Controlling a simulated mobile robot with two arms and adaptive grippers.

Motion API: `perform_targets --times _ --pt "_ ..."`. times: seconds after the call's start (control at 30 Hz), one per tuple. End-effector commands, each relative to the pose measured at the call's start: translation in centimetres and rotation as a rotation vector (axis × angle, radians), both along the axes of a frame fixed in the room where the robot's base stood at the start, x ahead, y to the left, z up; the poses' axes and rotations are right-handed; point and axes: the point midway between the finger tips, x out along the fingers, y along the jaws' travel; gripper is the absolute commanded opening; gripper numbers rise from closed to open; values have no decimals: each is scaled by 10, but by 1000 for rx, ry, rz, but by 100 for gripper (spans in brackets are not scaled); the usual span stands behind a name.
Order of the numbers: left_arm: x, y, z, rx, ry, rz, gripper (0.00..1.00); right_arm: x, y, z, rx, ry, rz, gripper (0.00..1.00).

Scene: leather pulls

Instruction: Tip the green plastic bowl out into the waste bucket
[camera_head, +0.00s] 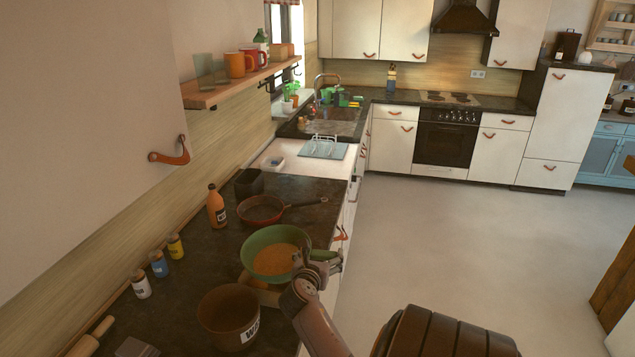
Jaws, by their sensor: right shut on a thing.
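The green plastic bowl (264,242) is above the dark counter, with brownish contents (274,260) inside. It is slightly tilted. My right gripper (312,260) is shut on the bowl's right side; its fingertips are partly hidden against the rim. The brown waste bucket (222,317), with a white label partly in view, stands on the counter nearer to me, below and left of the bowl. The bowl is beside the bucket in the picture, not over its opening. My left gripper is not in view.
A frying pan (262,210) and an orange bottle (216,206) stand behind the bowl. Several small jars (159,263) line the wall on the left. A rolling pin (90,338) lies at the front left. A wooden board (262,296) lies partly hidden under the bowl.

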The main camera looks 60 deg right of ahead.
Motion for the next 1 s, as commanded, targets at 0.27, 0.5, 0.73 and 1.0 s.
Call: perform_targets --times 0.27,0.5,0.73,1.0 --pt "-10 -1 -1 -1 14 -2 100 5 18 30 -158 33 2 20" --pt "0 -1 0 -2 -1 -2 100 8 33 54 -298 67 2 20" --pt "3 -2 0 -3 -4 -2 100 10 43 64 -371 78 0 20" --pt "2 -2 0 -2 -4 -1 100 10 43 64 -369 79 0 20"
